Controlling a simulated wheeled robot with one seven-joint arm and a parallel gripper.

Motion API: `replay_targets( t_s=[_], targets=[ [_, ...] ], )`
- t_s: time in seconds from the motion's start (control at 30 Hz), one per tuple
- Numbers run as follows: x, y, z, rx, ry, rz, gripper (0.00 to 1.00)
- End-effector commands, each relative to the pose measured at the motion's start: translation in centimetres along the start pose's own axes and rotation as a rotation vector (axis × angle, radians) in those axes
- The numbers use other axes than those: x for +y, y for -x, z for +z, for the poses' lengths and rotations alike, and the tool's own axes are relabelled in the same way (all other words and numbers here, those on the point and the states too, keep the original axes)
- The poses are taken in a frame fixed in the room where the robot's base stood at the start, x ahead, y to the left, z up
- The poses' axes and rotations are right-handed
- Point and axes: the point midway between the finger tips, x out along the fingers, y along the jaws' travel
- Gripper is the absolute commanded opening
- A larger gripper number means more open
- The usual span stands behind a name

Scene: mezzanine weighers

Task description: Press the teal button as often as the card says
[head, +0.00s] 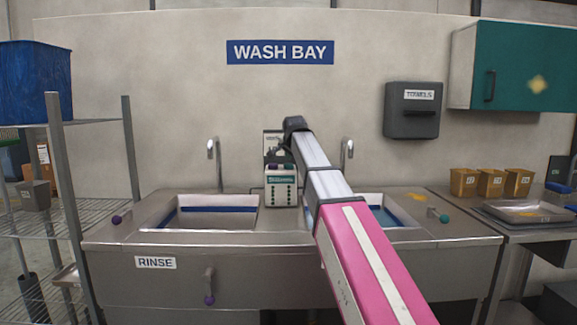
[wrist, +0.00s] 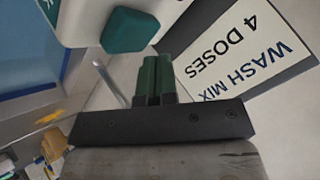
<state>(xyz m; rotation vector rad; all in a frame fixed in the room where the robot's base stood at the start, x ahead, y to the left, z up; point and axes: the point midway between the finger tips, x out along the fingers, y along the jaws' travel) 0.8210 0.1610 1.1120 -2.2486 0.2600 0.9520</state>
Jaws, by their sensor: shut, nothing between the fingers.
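The teal button (wrist: 130,31) sticks out of a white dispenser (wrist: 78,14) at the top of the wrist view. The dispenser also stands between the two basins in the head view (head: 281,190). The card (wrist: 245,52) beside it reads "WASH MIX 4 DOSES"; its upper part shows small behind the dispenser in the head view (head: 272,137). My gripper (wrist: 154,62) has its green fingers shut together with nothing between them. The fingertips appear just short of the button in the wrist view; I cannot tell whether they touch it.
A steel sink unit (head: 200,262) marked RINSE has two basins and two taps. Purple and teal knobs sit on it. A wire shelf (head: 75,185) with a blue bin (head: 36,82) stands left. A towel box (head: 411,110) and a teal cabinet (head: 520,65) hang right.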

Motion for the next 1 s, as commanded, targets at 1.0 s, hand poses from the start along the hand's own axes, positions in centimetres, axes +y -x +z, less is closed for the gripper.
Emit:
replay_targets(
  t_s=[1.0],
  targets=[
    [0.49,-0.66,0.48,0.0,0.0,0.0,0.0]
  ],
)
